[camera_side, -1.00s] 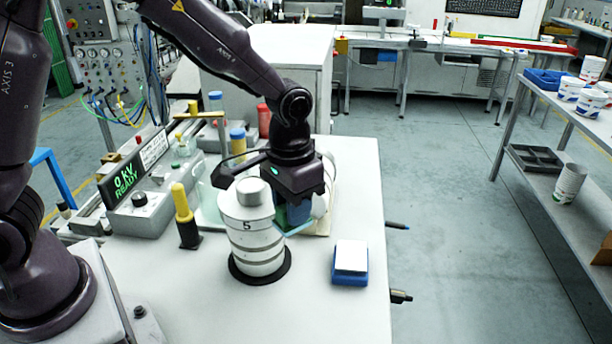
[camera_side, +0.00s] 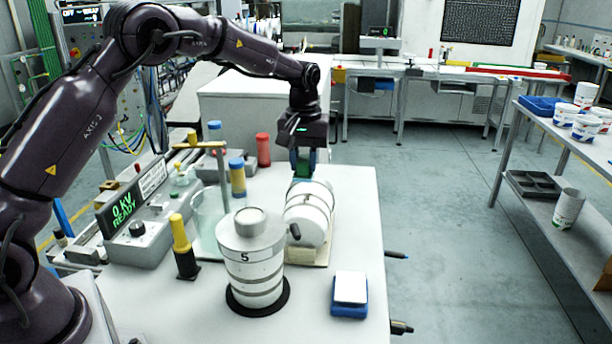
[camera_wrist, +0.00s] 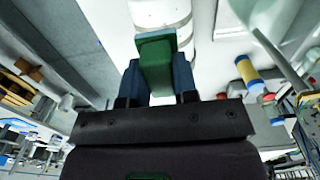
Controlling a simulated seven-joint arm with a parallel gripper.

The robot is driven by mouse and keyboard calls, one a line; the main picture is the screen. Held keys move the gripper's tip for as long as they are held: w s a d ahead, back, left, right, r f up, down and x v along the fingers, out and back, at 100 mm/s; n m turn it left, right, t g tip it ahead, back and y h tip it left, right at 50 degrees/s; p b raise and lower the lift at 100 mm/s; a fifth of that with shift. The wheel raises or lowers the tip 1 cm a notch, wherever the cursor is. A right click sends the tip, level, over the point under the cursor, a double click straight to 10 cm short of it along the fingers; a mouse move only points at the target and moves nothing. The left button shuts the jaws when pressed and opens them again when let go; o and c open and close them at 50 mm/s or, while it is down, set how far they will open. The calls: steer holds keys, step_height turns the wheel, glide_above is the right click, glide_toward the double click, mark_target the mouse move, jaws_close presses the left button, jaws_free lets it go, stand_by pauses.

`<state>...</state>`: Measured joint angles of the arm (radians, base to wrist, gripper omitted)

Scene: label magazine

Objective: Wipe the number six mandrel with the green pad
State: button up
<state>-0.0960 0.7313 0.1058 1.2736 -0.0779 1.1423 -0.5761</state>
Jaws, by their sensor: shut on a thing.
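My gripper (camera_side: 303,170) is shut on the green pad (camera_wrist: 157,65), which sits between its blue fingers in the wrist view. In the side view the gripper points down above the far end of a white mandrel (camera_side: 308,213) lying on its side on a cream base (camera_side: 308,254). Part of a white cylinder (camera_wrist: 160,12) shows just beyond the pad in the wrist view. I cannot tell whether pad and mandrel touch. No number is readable on the lying mandrel. A banded mandrel marked 5 (camera_side: 254,271) stands upright on a black ring in front.
A glass beaker (camera_side: 207,222) and a yellow-topped black tool (camera_side: 182,245) stand left of the mandrels. A blue and white block (camera_side: 349,294) lies at right. A control box (camera_side: 140,240) with a green display is at left. The right table edge is mostly clear.

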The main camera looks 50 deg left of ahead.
glide_above(304, 209)
steer(key=shift+f, duration=3.4)
steer(key=shift+w+a+f, duration=0.2)
steer(key=shift+f, duration=0.2)
steer(key=shift+w+a+f, duration=0.15)
steer(key=shift+f, duration=0.2)
steer(key=shift+c, duration=0.3)
steer(key=shift+w+a+r, duration=0.15)
steer(key=shift+w+a, duration=2.05)
steer(key=shift+a, duration=0.05)
steer(key=shift+s+d, duration=2.6)
steer(key=shift+d, duration=0.05)
steer(key=shift+r, duration=4.1)
